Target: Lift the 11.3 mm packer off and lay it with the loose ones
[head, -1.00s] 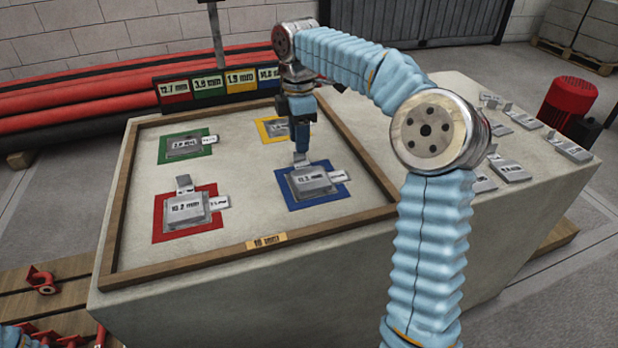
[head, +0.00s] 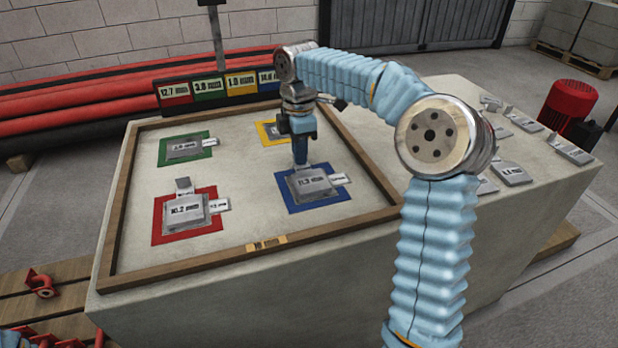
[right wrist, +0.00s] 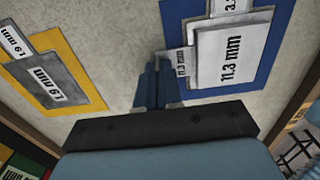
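The 11.3 mm packer (head: 313,184) is a grey plate with a white label. It lies on other grey plate on the blue square (head: 296,205) in the framed tray (head: 208,263). It also shows in the right wrist view (right wrist: 229,60), its small tab at the plate's left side. My right gripper (head: 301,164) points down at the packer's far edge. In the right wrist view its fingers (right wrist: 160,70) are close together at the tab; whether they grip it is unclear. Loose packers (head: 512,173) lie on the block right of the tray. My left gripper is out of view.
Red (head: 157,232), green (head: 166,160) and yellow (head: 264,136) squares hold other plates. A label board (head: 222,87) stands behind the tray. The wooden rim separates the tray from the loose packers. My right arm passes over that side.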

